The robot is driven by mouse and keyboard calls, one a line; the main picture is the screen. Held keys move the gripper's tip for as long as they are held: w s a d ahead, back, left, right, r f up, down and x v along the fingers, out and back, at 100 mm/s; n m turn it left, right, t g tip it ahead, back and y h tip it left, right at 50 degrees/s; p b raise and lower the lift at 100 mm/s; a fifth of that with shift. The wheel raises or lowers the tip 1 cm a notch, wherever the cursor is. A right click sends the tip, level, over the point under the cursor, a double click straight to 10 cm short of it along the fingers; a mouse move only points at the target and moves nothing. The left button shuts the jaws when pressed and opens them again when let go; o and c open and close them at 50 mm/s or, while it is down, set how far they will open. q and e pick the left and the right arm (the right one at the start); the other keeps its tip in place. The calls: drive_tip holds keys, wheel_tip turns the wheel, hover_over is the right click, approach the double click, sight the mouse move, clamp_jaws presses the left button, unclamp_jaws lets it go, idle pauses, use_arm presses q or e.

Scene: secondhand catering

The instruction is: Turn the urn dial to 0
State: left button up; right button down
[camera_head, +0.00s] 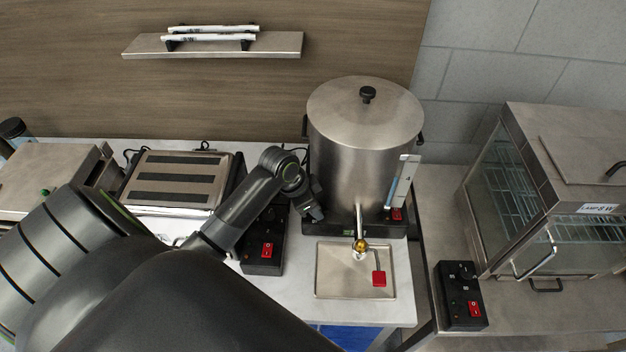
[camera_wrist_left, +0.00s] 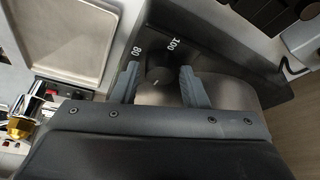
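The urn (camera_head: 362,135) is a tall steel cylinder with a lid and black knob, standing on a black base. Its dial is hidden behind my arm in the head view. My left gripper (camera_head: 316,208) is at the left front of the urn base. In the left wrist view its two grey fingers (camera_wrist_left: 160,84) are apart on either side of the dial; contact is not clear. My right gripper is not in view.
The urn's tap (camera_head: 360,243) sticks out above a steel drip tray (camera_head: 330,285). A black control box (camera_head: 264,256) with a red switch lies left of the tray. A toaster (camera_head: 172,180) stands at left and a glass cabinet (camera_head: 560,190) at right.

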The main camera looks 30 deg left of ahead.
use_arm(q)
drive_tip(key=c, duration=0.6)
drive_tip(key=shift+c, duration=0.3)
drive_tip(key=shift+n, duration=0.3)
drive_tip(key=n+y, duration=0.1)
drive_tip(key=n, duration=0.1)
drive_tip(key=n+t+y, duration=0.1)
drive_tip(key=n, duration=0.2)
drive_tip(key=shift+d+n, duration=0.2)
drive_tip(key=shift+n, duration=0.1)
drive_tip(key=n+y, duration=0.2)
drive_tip(key=n, duration=0.3)
drive_tip(key=shift+d+n, duration=0.1)
drive_tip(key=shift+n, duration=0.2)
drive_tip(key=shift+y, duration=0.3)
drive_tip(key=o, duration=1)
drive_tip(key=shift+c, duration=0.2)
drive_tip(key=shift+g, duration=0.3)
